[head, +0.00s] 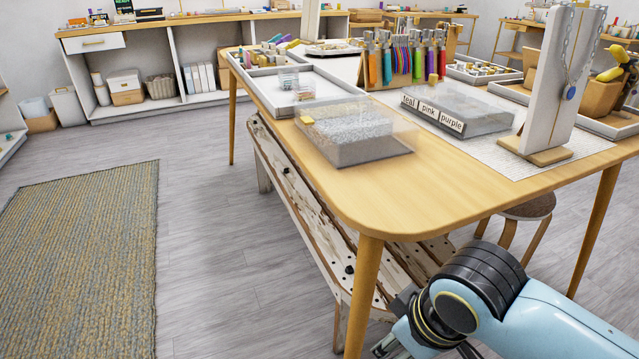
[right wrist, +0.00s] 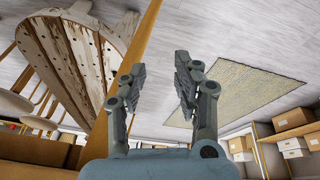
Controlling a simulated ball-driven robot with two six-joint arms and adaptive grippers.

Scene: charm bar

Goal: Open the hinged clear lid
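A low clear box (head: 372,150) of grey bead-like filling stands at the near left edge of the wooden table in the head view. Its clear lid (head: 375,112) appears closed, with a small yellow tab (head: 307,119) at its left corner. A second clear-topped box (head: 455,112), labelled teal, pink and purple, stands behind it to the right; a yellow block shows near its back edge. My right gripper (right wrist: 160,85) is open and empty in the right wrist view, away from both boxes. In the head view it is mostly hidden beside my arm, low below the table. My left gripper is not in view.
The wooden table (head: 420,195) has clear room at its front corner. A white necklace stand (head: 545,85) is at its right, and a rack of coloured tassels (head: 402,60) at its back. A slatted bench (head: 300,205) and a stool (head: 528,208) are under the table.

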